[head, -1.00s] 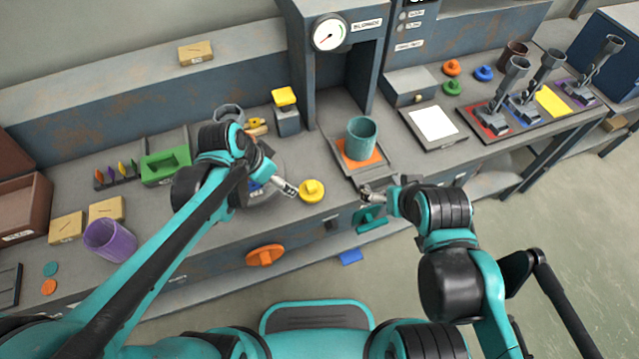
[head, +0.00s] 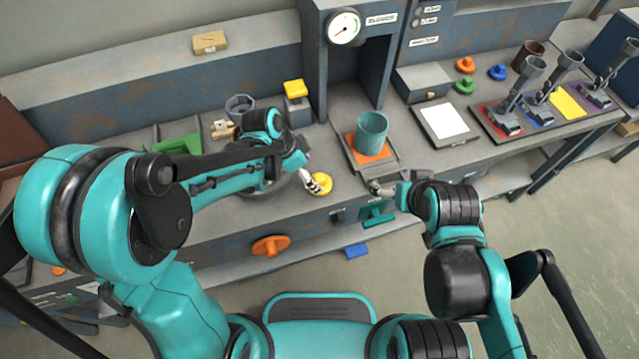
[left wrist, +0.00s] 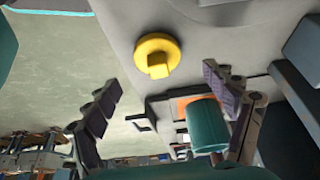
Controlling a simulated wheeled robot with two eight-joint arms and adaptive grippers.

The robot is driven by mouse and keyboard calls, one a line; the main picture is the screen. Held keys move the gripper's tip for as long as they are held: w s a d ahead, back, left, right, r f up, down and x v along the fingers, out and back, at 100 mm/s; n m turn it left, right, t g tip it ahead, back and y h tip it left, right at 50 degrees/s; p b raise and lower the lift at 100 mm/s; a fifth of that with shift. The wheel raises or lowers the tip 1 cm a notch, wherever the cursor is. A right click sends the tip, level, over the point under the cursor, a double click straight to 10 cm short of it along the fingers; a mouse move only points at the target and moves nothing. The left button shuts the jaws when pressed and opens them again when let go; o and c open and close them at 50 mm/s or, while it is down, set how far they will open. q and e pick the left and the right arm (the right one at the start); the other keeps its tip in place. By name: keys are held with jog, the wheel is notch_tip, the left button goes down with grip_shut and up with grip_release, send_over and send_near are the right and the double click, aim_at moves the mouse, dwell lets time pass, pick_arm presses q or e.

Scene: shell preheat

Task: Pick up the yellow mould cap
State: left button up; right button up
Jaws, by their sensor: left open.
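The yellow mould cap (head: 322,183), a round disc with a raised knob, lies on the grey bench top near its front edge. It also shows in the left wrist view (left wrist: 157,48), at the top centre, between and beyond the fingertips. My left gripper (head: 311,181) is open beside the cap at its left and partly covers it in the head view. In the left wrist view its two fingers (left wrist: 161,78) stand wide apart with nothing between them. My right gripper (head: 379,187) is by the bench's front edge, right of the cap; its jaws are too small to read.
A teal cup (head: 371,131) stands on an orange pad (head: 372,153) under the gauge press, right of the cap. A yellow-topped grey block (head: 294,89) stands behind.

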aim_at(319, 179)
pick_arm(q)
jog(key=b+x, duration=0.1)
jog(key=x, duration=0.1)
jog(key=b+x, duration=0.1)
jog(key=x, duration=0.1)
jog(key=shift+d+f, duration=0.25)
jog(key=shift+d, duration=0.15)
jog(key=shift+d+f+b, duration=0.15)
jog(key=shift+f+b, duration=0.2)
jog(key=shift+r, duration=0.1)
jog(key=shift+c, duration=1)
jog(key=c, duration=1.1)
